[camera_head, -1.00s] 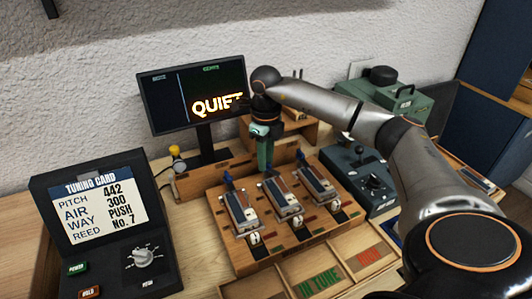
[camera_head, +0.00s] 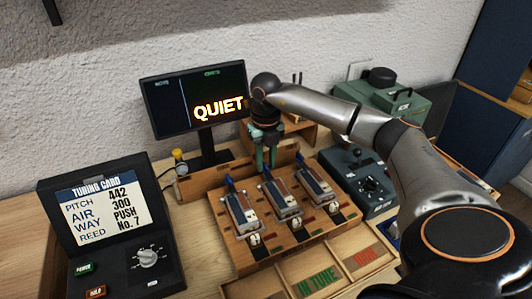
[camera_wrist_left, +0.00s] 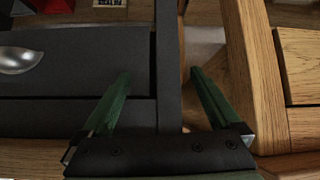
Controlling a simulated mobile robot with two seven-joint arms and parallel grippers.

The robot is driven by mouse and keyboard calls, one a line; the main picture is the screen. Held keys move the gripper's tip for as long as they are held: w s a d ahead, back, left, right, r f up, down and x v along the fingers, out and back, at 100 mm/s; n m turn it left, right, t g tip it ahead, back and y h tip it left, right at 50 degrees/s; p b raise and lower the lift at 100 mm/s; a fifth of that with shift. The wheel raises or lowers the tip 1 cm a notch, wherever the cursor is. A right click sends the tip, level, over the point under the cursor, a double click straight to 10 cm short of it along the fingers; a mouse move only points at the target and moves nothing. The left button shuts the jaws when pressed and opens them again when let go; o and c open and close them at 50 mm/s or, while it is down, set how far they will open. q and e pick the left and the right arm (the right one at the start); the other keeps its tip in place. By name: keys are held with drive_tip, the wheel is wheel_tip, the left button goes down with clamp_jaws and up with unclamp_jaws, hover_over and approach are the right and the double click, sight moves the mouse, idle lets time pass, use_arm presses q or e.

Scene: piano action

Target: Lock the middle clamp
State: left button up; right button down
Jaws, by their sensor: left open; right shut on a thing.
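Three clamps stand side by side on a wooden base (camera_head: 288,243), each with a metal-sided body and a blue lever at its far end. The middle clamp (camera_head: 284,203) sits between the left clamp (camera_head: 242,214) and the right clamp (camera_head: 318,189). My right gripper (camera_head: 266,166) points down at the far end of the middle clamp, its green fingers shut on that clamp's blue lever (camera_head: 267,175). The fingers partly hide the lever tip. My left gripper (camera_wrist_left: 160,78) shows only in the left wrist view, open and empty, above a black surface and a wooden edge.
A tuning card console (camera_head: 110,225) stands at the left and a monitor (camera_head: 195,98) reading QUIET at the back. A dark box with a joystick (camera_head: 362,184) stands right of the clamps.

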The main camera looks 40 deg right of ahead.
idle(0.3)
drive_tip(key=c, duration=0.7)
unclamp_jaws()
drive_tip(key=shift+o, duration=0.2)
wheel_tip(320, 180, up, 12)
drive_tip(key=shift+r, duration=0.25)
